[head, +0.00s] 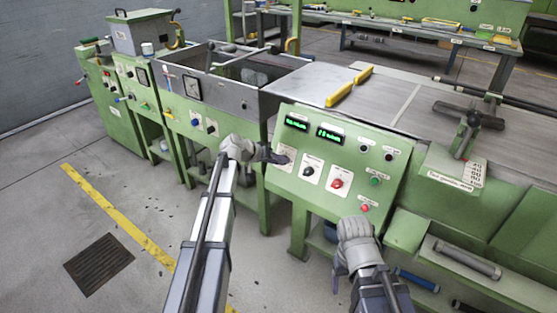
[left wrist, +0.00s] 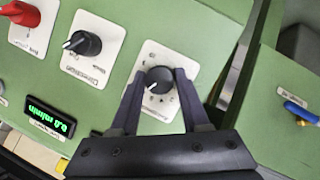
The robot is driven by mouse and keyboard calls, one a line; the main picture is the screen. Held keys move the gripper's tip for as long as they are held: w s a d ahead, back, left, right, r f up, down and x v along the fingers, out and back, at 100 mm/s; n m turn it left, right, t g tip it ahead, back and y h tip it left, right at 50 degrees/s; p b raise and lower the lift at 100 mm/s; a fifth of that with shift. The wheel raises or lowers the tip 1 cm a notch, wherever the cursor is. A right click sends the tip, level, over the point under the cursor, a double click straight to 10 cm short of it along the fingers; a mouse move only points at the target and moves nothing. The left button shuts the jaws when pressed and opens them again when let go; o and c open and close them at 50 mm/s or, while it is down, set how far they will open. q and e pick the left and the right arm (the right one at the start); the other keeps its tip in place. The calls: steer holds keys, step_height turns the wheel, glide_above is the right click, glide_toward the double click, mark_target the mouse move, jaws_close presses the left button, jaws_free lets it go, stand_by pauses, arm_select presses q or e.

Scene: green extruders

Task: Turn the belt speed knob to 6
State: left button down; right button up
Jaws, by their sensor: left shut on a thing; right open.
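A black round knob (left wrist: 159,80) with a white pointer line sits on a white dial plate (left wrist: 166,57) with small marks around it. In the left wrist view the pointer line faces the lower left; the scale numbers are too small to read. My left gripper (left wrist: 158,84) is shut on this knob, one finger on each side. In the head view the left gripper (head: 281,157) reaches the left end of the green control panel (head: 325,205) and mostly covers the knob. My right gripper (head: 356,230) is open in front of the panel's lower right; its fingers are hard to make out.
A black direction knob (head: 308,171) and a red knob (head: 337,183) are beside the held knob. Two green-lit displays (head: 330,134) sit above, and several push buttons (head: 376,181) are at the right. A grey belt table (head: 380,95) lies behind.

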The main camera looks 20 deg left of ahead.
stand_by(0.5)
arm_select(q)
steer(key=shift+c, duration=1.9)
jaws_free()
steer(key=p+v, duration=0.5)
steer(key=v, duration=0.2)
steer(key=shift+s+a+r, duration=0.15)
steer(key=shift+s+r, duration=0.1)
steer(key=shift+s, duration=0.05)
